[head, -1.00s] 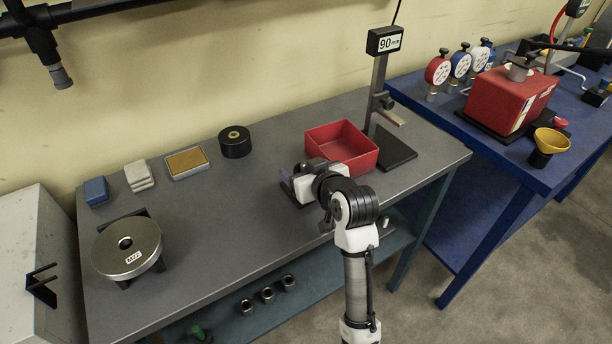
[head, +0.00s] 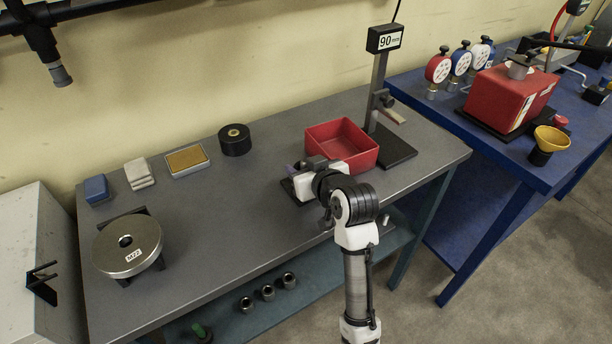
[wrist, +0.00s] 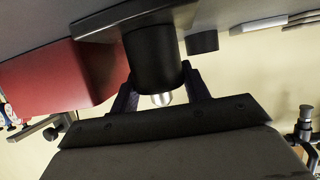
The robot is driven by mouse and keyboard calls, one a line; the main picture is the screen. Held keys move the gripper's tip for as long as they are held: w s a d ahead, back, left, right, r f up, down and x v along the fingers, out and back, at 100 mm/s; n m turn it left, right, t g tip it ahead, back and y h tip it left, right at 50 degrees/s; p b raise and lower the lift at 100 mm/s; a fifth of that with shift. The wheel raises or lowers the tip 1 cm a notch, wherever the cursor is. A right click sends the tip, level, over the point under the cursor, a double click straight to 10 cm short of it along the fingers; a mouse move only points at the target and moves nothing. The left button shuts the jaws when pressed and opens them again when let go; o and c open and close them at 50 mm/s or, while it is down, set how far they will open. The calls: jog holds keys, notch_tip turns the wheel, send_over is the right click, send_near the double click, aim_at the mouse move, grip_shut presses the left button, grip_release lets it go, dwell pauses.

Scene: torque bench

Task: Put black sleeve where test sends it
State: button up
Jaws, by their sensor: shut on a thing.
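The black sleeve (wrist: 150,58) is in the wrist view, between the two dark fingers of my gripper (wrist: 157,88), which is shut on it. A rounded silver tip (wrist: 162,99) shows at the sleeve's near end. The sleeve's other end meets a dark plate (wrist: 105,28); I cannot tell whether they touch. In the head view my gripper (head: 294,174) is low over the grey bench, left of the red bin (head: 368,156), and its wrist hides the sleeve. A gauge stand with a "90 mm" display (head: 386,41) stands behind the bin. A round metal plate marked M22 (head: 120,248) is at left.
A black cylinder with a brass centre (head: 234,141), a tan pad (head: 187,161), pale blocks (head: 138,174) and a blue block (head: 96,189) line the bench's back. Several metal rings (head: 267,293) lie on the lower shelf. The bench's middle is clear. A blue table (head: 520,175) stands right.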

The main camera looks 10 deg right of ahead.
jog(key=shift+r, duration=0.1)
jog(key=shift+c, duration=0.5)
jog(key=shift+r+p, duration=2.2)
jog(key=shift+r, duration=0.55)
jog(key=shift+r+p, duration=0.55)
jog(key=shift+r, duration=2.2)
